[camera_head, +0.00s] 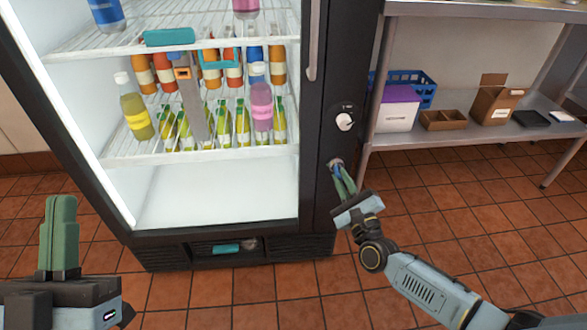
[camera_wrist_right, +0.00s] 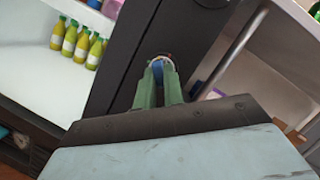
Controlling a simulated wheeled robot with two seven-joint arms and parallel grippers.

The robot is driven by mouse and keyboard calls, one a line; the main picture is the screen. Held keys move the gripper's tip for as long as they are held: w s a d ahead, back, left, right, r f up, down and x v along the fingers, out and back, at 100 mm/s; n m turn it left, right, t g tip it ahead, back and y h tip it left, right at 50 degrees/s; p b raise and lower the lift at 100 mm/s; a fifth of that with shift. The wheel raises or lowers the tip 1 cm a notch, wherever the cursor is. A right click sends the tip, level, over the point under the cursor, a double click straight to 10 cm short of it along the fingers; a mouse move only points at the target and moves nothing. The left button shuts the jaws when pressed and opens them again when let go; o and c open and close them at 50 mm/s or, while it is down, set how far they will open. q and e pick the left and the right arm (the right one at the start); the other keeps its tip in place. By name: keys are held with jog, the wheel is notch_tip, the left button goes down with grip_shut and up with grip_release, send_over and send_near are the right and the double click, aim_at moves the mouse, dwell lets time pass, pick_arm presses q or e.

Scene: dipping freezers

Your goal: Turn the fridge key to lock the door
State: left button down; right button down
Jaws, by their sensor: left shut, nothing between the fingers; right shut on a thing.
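The fridge (camera_head: 320,210) has a dark frame and a lit interior with bottles on shelves. Its key sits low on the right side of the frame, at a round lock (camera_head: 336,163). My right gripper (camera_head: 343,178) is at the lock, with its green fingers shut on the key. In the right wrist view the fingertips (camera_wrist_right: 158,72) meet a small blue and pale round part at the frame; the fingers hide most of the key, so its angle cannot be told. My left gripper (camera_head: 60,225) is shut and empty at the lower left, away from the fridge.
A white knob (camera_head: 345,121) is on the frame above the lock. A vertical handle (camera_head: 314,40) is higher up. To the right a metal shelf (camera_head: 460,128) holds a blue crate (camera_head: 412,83) and boxes. The tiled floor (camera_head: 440,210) in front is clear.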

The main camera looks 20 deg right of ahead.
jog(key=m+h, duration=0.1)
jog(key=m, duration=0.2)
jog(key=shift+f, duration=0.1)
jog(key=shift+a, duration=0.1)
jog(key=m+h, duration=0.1)
jog(key=m, duration=0.2)
jog(key=m+h, duration=0.1)
jog(key=m, duration=0.1)
jog(key=shift+a+m+t+h, duration=0.1)
jog(key=shift+m+t+h, duration=0.2)
jog(key=shift+m+h, duration=0.1)
jog(key=shift+m+h, duration=0.4)
jog(key=shift+m, duration=0.2)
jog(key=c, duration=1.9)
grip_release()
jog(key=shift+m, duration=0.5)
jog(key=shift+o, duration=1.3)
